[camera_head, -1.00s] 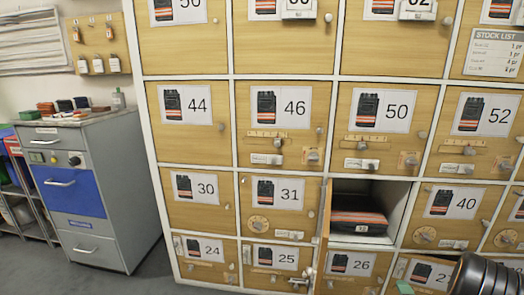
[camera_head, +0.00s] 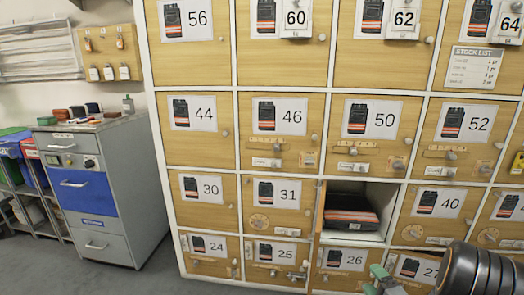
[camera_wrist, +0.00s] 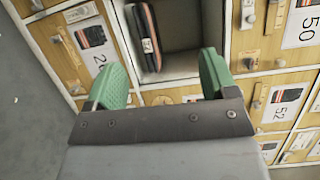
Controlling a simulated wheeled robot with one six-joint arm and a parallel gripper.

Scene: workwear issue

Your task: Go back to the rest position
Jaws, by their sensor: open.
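My gripper (camera_head: 382,281) is at the lower right of the head view, partly cut off by the frame edge. In the wrist view my gripper (camera_wrist: 163,80) has its two green fingers spread wide, with nothing between them. An open locker compartment (camera_head: 372,196) is between lockers 31 and 40. Folded dark workwear with an orange stripe (camera_head: 348,219) lies inside it. The workwear (camera_wrist: 147,36) also shows in the wrist view, beyond the fingers and apart from them.
A narrow open door (camera_head: 319,208) stands out at the compartment's left edge. Closed numbered lockers surround it. A grey cabinet with a blue drawer (camera_head: 88,192) stands at left, with small items on top. Grey floor (camera_head: 150,282) is clear in front.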

